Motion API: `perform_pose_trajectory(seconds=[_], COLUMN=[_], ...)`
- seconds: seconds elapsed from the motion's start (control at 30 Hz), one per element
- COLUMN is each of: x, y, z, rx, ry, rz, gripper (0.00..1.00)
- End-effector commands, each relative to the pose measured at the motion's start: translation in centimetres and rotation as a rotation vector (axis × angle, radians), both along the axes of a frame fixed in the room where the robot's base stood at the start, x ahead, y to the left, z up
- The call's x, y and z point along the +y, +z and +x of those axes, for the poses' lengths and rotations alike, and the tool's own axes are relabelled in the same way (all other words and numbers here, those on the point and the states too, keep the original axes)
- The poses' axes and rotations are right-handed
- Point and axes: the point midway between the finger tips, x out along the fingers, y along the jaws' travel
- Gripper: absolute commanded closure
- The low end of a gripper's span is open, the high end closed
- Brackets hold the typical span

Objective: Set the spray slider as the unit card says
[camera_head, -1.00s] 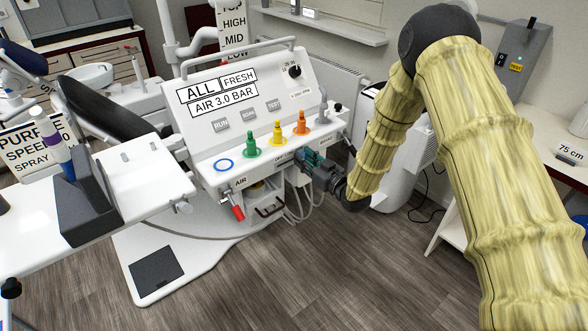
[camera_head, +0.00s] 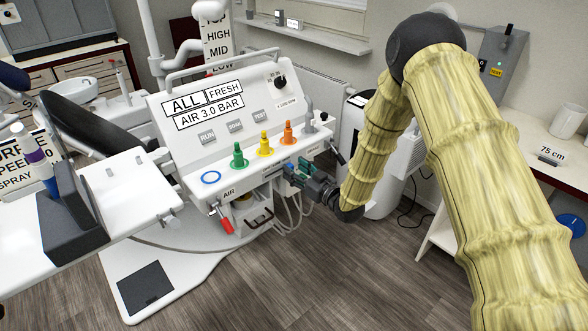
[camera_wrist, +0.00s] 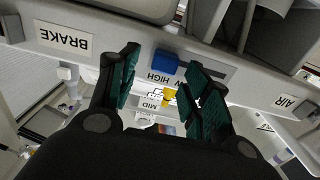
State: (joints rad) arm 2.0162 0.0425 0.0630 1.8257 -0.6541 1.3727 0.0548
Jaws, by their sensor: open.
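My gripper (camera_head: 303,176) is at the front edge of the white unit, below the orange cone. In the wrist view its teal fingers (camera_wrist: 163,66) are open and empty, one on each side of a blue slider knob (camera_wrist: 167,62). I cannot tell whether they touch it. The knob is at the left end of a dark slot, in that view; lettering reading HIGH and MID shows upside down or partly covered by the fingers. The card at left (camera_head: 22,158) shows SPEED and SPRAY lines, its values hidden behind a bottle and holder.
The unit panel (camera_head: 150,112) carries signs ALL, FRESH and AIR 3.0 BAR, buttons, a dial and green (camera_head: 238,156), yellow (camera_head: 264,146) and orange (camera_head: 288,134) cones. A red-handled AIR lever (camera_head: 226,225) hangs left of my gripper. BRAKE (camera_wrist: 64,39) and AIR (camera_wrist: 287,102) labels flank the slot.

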Motion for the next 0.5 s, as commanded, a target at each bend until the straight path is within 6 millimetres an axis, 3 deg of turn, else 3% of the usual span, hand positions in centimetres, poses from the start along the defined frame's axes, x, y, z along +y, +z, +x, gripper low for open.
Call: perform_pose_trajectory(seconds=[0.5], x=[-5.4], y=[0.0], z=[-7.0], rx=[0.001], ry=[-0.004], rz=[0.001], gripper=[0.52])
